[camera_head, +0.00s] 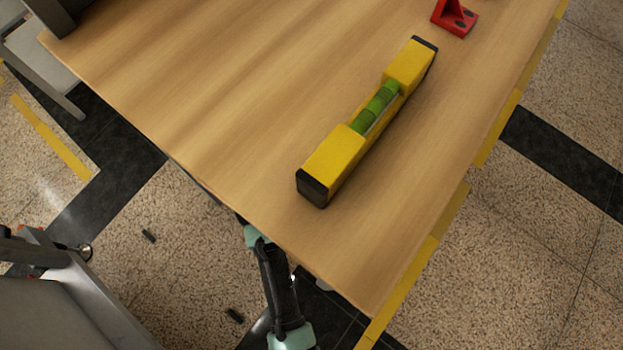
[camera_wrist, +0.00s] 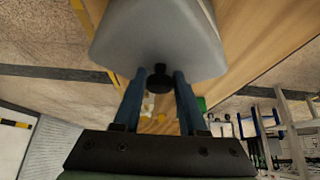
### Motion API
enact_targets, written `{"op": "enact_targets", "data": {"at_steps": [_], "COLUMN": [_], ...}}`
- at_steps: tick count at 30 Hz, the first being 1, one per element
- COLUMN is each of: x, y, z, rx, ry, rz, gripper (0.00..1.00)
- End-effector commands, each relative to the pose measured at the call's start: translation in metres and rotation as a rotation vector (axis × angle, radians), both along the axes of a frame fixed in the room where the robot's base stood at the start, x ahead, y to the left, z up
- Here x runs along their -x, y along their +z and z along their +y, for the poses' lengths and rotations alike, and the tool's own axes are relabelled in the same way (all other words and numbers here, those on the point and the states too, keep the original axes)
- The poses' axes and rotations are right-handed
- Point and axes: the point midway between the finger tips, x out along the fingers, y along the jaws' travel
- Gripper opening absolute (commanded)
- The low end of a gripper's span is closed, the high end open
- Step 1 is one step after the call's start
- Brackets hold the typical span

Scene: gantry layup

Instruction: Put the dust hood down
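The dust hood (camera_wrist: 158,32) appears in the wrist view as a pale grey, smooth shell with rounded corners and a black knob (camera_wrist: 159,80). My gripper (camera_wrist: 160,76) has its two blue fingers on either side of the knob, closed on it, and the hood is beyond the fingertips. The far part of the hood is cut off by the picture's top edge. Neither the hood nor my gripper can be made out in the head view. The wooden table (camera_head: 220,110) fills much of the head view.
A yellow spirit level (camera_head: 335,165) with a green middle lies across the table's right part. A red bracket (camera_head: 455,17) stands at the far right edge, and a dark object (camera_head: 50,14) is at the upper left. The table's middle left is bare.

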Motion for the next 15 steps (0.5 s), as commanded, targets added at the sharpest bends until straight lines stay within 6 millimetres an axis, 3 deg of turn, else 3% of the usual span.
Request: {"op": "enact_targets", "data": {"at_steps": [1, 5, 15], "x": [0.0002, 0.0002, 0.0011], "y": [-0.0003, -0.0002, 0.0055], "z": [-0.0001, -0.0001, 0.001], "rx": [0.0, 0.0, 0.0], "ry": [0.0, 0.0, 0.001], "rz": [0.0, 0.0, -0.001], "gripper": [0.5, 0.71, 0.71]}}
